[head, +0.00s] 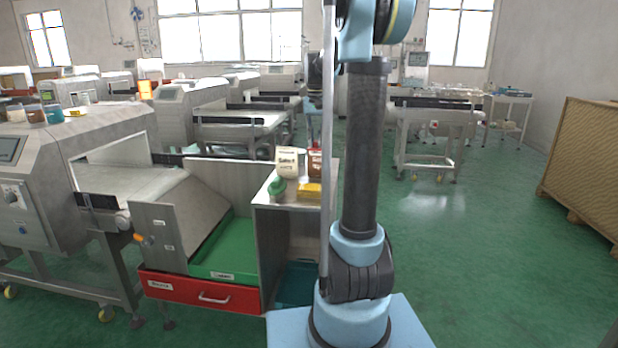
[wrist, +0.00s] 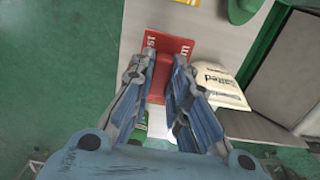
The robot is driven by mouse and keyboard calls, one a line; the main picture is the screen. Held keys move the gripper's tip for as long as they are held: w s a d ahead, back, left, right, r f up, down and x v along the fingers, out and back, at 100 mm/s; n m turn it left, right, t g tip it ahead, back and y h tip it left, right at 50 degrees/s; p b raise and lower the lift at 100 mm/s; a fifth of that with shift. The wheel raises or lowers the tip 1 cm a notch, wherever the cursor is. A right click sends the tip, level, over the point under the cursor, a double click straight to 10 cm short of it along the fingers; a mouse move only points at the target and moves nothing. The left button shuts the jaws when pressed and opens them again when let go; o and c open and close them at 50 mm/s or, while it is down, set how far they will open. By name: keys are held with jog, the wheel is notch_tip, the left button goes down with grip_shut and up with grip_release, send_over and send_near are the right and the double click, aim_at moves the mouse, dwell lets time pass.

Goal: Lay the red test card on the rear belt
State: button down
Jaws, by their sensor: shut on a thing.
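The red test card (wrist: 172,44) has white lettering and a raised red grip. In the wrist view it lies over the pale stand top (wrist: 208,30), and my gripper (wrist: 165,72) is shut on its grip. In the head view the red card (head: 315,157) shows partly at the stand's right end, beside a pale bag, with my arm's pole hiding some of it. I cannot tell whether the card touches the top. A conveyor belt (head: 135,182) comes out of the metal detector (head: 30,165) at left. I cannot tell which stretch is the rear belt.
The stand (head: 262,200) also holds the "Salted" bag (head: 287,163), a green object (head: 277,188) and a yellow block (head: 309,192). A green tray (head: 228,258) and red drawer (head: 200,291) lie left of it. Jars (head: 52,113) stand on the detector.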

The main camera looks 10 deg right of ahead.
notch_tip(320, 180, down, 14)
jog(key=shift+f, duration=0.1)
dwell(0.5)
jog(key=c, duration=1.5)
grip_release()
jog(key=shift+c, duration=0.2)
